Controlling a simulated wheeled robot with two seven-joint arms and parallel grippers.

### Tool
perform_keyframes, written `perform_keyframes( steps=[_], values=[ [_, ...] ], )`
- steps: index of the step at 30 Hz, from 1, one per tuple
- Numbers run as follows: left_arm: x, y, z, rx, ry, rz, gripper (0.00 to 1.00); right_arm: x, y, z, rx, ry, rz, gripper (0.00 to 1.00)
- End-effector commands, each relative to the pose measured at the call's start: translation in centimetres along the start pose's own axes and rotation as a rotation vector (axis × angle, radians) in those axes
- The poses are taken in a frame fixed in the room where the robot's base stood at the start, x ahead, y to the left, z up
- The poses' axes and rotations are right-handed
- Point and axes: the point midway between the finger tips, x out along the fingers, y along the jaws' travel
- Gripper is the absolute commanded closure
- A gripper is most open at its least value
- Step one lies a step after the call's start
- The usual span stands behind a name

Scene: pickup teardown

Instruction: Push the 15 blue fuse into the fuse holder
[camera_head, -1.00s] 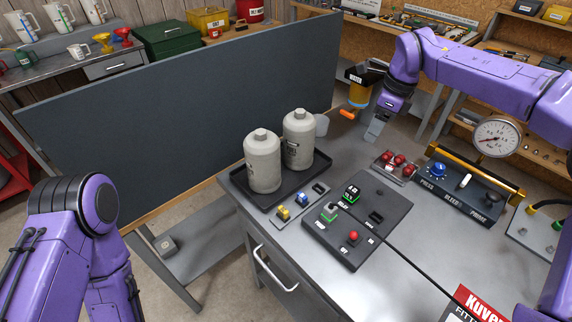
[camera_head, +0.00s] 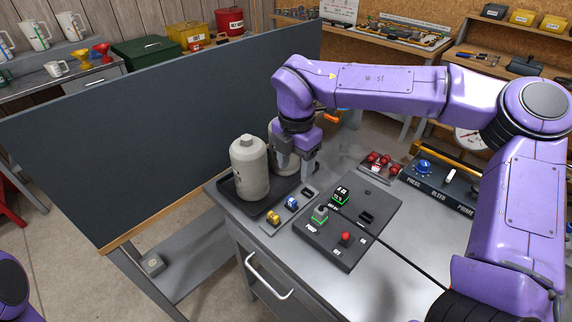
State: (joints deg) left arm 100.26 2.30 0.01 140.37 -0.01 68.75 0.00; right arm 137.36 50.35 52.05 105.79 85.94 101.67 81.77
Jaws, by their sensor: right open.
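The blue fuse (camera_head: 291,203) stands on a small grey strip (camera_head: 267,230) at the left front of the bench, beside a yellow fuse (camera_head: 273,217). A dark slot (camera_head: 308,192) is at the far end of the same strip; I cannot tell from here whether it is the fuse holder. My right gripper (camera_head: 296,170) is open and empty, with its fingers pointing down, above the far end of the strip and apart from the blue fuse. My left gripper is out of view.
Two pale bottles (camera_head: 249,168) stand in a black tray (camera_head: 228,186) left of the strip; the gripper partly hides the rear one.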

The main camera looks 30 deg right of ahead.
Motion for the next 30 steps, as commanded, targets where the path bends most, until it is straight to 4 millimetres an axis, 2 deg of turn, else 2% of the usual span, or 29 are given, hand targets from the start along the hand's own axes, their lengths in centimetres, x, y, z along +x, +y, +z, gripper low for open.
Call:
perform_keyframes(
  steps=[5,12,18,22,29,30],
  values=[
    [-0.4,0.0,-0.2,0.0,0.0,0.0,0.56,1.4,0.1,-0.1,0.031,0.001,-0.004,0.4],
    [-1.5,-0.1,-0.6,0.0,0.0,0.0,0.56,6.5,0.1,-0.2,0.028,0.002,-0.005,0.4],
    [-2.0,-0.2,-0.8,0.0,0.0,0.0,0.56,9.6,0.1,-0.1,0.029,0.001,-0.002,0.4],
    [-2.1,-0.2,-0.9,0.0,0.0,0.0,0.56,10.5,0.1,-0.1,0.028,0.001,0.0,0.4],
    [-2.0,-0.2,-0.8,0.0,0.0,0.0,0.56,10.6,0.1,-0.1,0.029,0.001,0.0,0.4],
    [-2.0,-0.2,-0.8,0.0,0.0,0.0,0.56,10.6,0.1,-0.1,0.029,0.001,0.0,0.53]
  ],
)
